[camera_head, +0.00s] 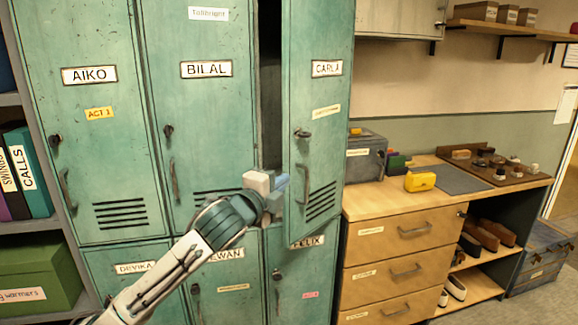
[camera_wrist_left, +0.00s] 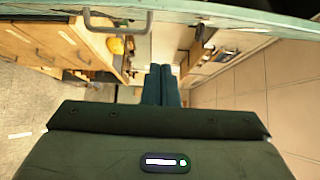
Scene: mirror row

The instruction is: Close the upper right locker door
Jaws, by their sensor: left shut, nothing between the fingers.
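The upper right locker door (camera_head: 318,120), green and labelled CARLA, stands ajar, with a dark gap along its left side. It carries a lock, a vertical handle (camera_head: 302,184) and vent slots. My left gripper (camera_head: 281,184) is shut and empty, in front of the lower left part of this door; I cannot tell whether it touches. In the left wrist view the shut fingers (camera_wrist_left: 160,84) point toward the green door (camera_wrist_left: 220,14) along the top, where the handle (camera_wrist_left: 118,20) shows. My right gripper is in neither view.
The BILAL door (camera_head: 200,110) and AIKO door (camera_head: 85,130) look shut, with lower lockers beneath. Shelves with binders (camera_head: 28,172) stand at left.

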